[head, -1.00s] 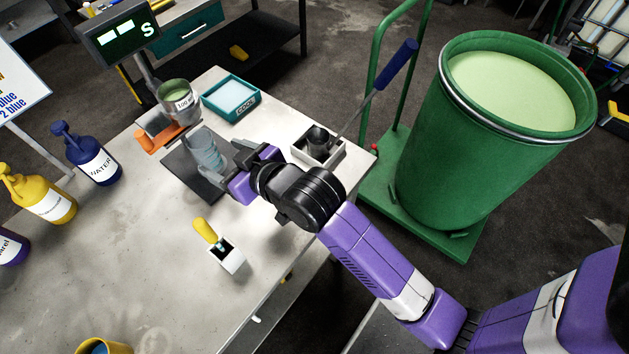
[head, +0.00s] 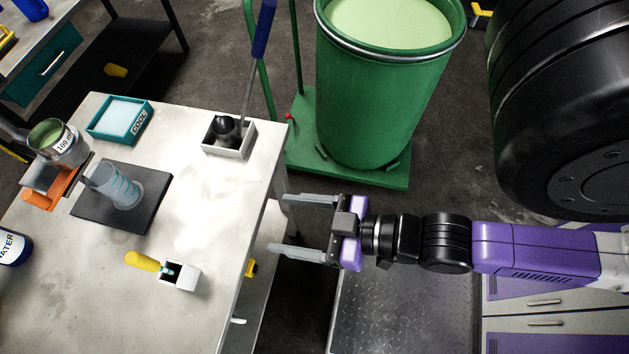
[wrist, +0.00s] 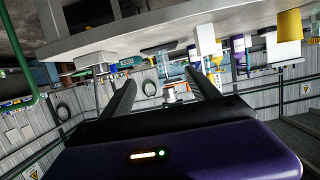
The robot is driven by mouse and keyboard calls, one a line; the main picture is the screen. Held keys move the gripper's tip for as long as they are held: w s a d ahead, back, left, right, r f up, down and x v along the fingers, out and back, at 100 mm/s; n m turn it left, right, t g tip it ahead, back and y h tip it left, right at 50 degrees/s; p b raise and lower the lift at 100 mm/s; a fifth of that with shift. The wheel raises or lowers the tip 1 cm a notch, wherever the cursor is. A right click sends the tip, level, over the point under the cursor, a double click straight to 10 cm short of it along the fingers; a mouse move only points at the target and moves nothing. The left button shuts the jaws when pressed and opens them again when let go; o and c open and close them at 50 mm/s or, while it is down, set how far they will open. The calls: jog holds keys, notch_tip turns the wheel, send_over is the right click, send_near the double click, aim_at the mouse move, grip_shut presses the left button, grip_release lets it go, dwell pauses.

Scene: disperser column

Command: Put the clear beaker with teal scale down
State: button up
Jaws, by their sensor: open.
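The clear beaker with teal scale (head: 122,190) stands upright on a dark square mat (head: 148,212) on the grey table. It looks empty. My gripper (head: 278,224) is open and empty, its two fingers pointing left toward the table's right edge, well apart from the beaker. In the wrist view my open fingers (wrist: 160,90) point toward the table's far objects, with the table seen at a steep tilt.
A metal 100 ml cup (head: 66,152) sits over an orange stand (head: 62,187). A teal COOL tray (head: 119,121), a white holder with a dark ladle (head: 229,138) and a yellow-handled tool (head: 146,262) are on the table. A green drum (head: 372,110) stands beyond.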

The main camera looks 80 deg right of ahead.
jog(key=s+r, duration=0.1)
jog(key=s, duration=0.1)
jog(key=s+r, duration=0.2)
jog(key=shift+s, duration=0.2)
